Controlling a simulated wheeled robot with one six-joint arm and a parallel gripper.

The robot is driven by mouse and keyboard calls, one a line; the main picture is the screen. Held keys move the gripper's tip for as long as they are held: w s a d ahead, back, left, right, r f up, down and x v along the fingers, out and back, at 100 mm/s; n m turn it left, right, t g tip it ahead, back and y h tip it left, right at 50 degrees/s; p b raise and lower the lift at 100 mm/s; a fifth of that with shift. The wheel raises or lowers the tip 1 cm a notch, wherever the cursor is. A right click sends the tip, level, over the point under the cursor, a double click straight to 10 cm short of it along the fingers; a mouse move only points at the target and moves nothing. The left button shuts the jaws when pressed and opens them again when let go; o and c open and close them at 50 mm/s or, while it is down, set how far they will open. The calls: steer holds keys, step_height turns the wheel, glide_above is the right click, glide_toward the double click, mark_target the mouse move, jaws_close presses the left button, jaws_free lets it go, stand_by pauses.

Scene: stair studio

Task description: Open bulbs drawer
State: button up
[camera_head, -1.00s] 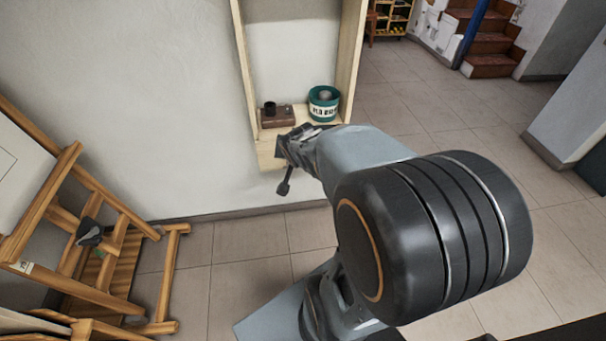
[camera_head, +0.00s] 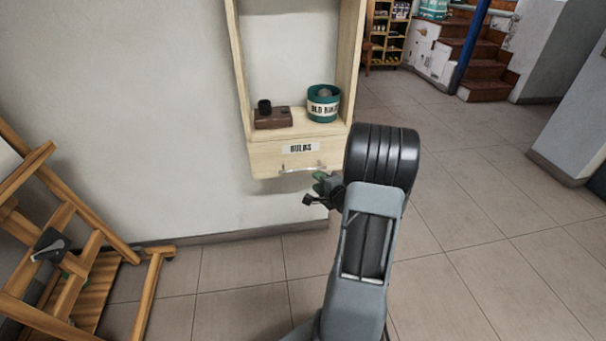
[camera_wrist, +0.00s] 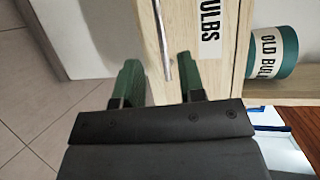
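The bulbs drawer (camera_head: 268,158) is a pale wood front under the wall shelf, with a white "BULBS" label (camera_head: 300,148). It looks shut. A thin metal bar handle (camera_head: 303,169) runs along its lower part. My gripper (camera_head: 316,188) is just below the right end of the handle in the head view. In the wrist view, its two green fingers (camera_wrist: 160,85) are apart, and the handle (camera_wrist: 161,42) reaches down between them in the picture. The drawer front (camera_wrist: 180,60) is close beyond the fingers. I cannot tell whether they touch the handle.
On the shelf above the drawer are a brown box with a dark cup (camera_head: 273,117) and a green "OLD BULBS" tub (camera_head: 323,104). A wooden easel (camera_head: 90,250) stands at left. The tiled floor (camera_head: 460,190) at right is clear up to the stairs (camera_head: 485,65).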

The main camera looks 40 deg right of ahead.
mark_target(303, 170)
steer(key=w, duration=0.3)
steer(key=w+f+b, duration=0.1)
steer(key=w, duration=0.2)
steer(key=w+b, duration=0.1)
steer(key=w, duration=0.2)
steer(key=shift+w+d+f, duration=0.2)
steer(key=shift+w+f, duration=0.1)
steer(key=shift+f, duration=0.1)
steer(key=shift+c, duration=0.5)
jaws_close()
